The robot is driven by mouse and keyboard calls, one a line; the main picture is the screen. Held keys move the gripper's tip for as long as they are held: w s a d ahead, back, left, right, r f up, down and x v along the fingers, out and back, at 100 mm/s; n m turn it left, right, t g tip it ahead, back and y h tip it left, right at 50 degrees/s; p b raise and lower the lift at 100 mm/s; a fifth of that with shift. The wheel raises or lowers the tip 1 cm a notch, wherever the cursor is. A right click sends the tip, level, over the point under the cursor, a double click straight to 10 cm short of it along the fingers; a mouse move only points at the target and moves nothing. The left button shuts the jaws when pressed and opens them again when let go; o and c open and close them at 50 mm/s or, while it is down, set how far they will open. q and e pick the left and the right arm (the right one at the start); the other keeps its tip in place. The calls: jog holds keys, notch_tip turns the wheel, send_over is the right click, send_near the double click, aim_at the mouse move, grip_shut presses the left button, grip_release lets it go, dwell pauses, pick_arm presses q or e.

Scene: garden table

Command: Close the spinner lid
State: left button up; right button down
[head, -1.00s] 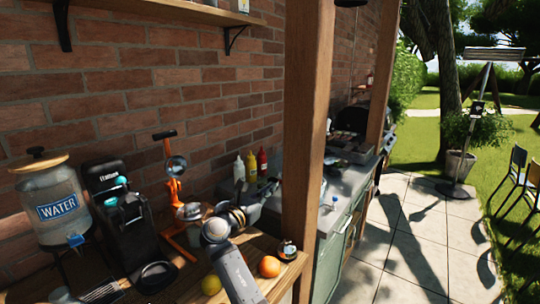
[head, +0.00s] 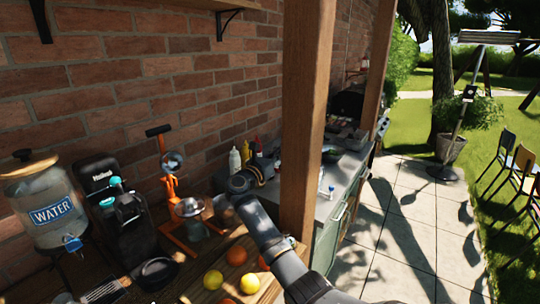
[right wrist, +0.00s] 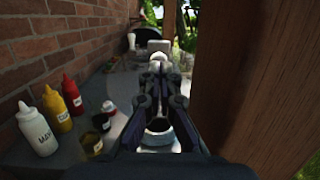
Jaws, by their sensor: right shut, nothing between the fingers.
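I cannot make out a spinner or its lid for certain. A grey container (head: 223,207) stands by the post, partly hidden behind my right arm, and I cannot tell whether it is the spinner. My right gripper (head: 242,180) reaches in from the lower right, above the table's back edge near the bottles. In the right wrist view my right gripper (right wrist: 158,62) is shut with nothing held, pointing along the counter. My left gripper is not in view.
A wooden post (head: 306,120) stands close right of my arm. White, yellow and red bottles (right wrist: 62,114) stand by the brick wall. An orange juicer (head: 170,190), a water dispenser (head: 38,205), a lemon (head: 213,280) and an orange (head: 236,255) are on the table.

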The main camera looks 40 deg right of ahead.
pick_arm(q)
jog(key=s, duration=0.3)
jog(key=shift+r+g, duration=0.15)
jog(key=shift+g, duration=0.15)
pick_arm(e)
jog(key=shift+x, duration=0.9)
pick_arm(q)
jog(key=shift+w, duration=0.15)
